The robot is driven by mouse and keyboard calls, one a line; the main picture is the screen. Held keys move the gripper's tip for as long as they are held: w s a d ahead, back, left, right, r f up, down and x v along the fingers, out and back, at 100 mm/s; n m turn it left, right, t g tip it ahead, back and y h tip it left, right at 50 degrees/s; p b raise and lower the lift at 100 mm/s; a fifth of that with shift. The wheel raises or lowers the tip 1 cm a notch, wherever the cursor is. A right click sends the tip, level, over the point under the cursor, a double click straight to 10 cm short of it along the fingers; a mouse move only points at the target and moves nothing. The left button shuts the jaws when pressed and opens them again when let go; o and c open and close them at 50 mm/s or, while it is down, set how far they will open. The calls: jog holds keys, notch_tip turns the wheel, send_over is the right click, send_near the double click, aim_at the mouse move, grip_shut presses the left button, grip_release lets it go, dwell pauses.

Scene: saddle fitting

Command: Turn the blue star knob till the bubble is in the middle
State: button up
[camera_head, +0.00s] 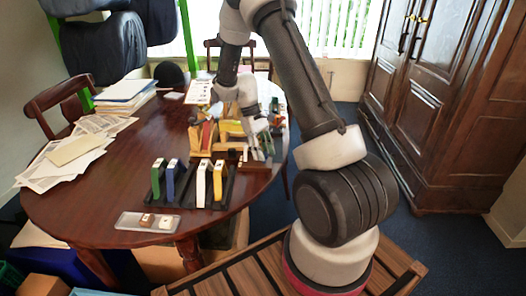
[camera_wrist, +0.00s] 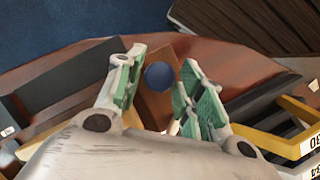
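A round blue knob (camera_wrist: 159,76) sits on a brown wooden block (camera_wrist: 158,102) in the wrist view. I take it for the blue star knob, though its lobes cannot be made out. My gripper (camera_wrist: 164,66) has its two green-padded fingers apart, one on each side of the knob, with visible gaps between pads and knob. In the head view my gripper (camera_head: 262,148) reaches down to the right side of the round table, among wooden fixtures. The knob is hidden there. No level or bubble can be made out in either view.
On the table (camera_head: 100,215), green, blue, white and yellow upright pieces stand in black racks (camera_head: 222,200) in front of the gripper. A clear tray (camera_head: 128,221) holds two small pieces. Papers (camera_head: 75,150) lie at left. Yellow frames (camera_wrist: 280,142) are close right of the fingers.

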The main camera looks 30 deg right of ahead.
jog(key=v, duration=1.2)
jog(key=shift+w, duration=0.1)
dwell(0.6)
jog(key=s+a+r+m+t, duration=0.1)
jog(key=s+r+t, duration=0.2)
jog(key=s+r, duration=0.3)
jog(key=s+a+r+m+t, duration=0.1)
jog(key=s+r, duration=0.5)
jog(key=s, duration=0.7)
jog(key=s+a+r+m+t+y, duration=0.1)
jog(key=s+r+t, duration=0.3)
jog(key=s, duration=0.6)
jog(key=shift+a+r+t, duration=0.3)
jog(key=shift+a+r, duration=0.1)
jog(key=shift+r, duration=0.55)
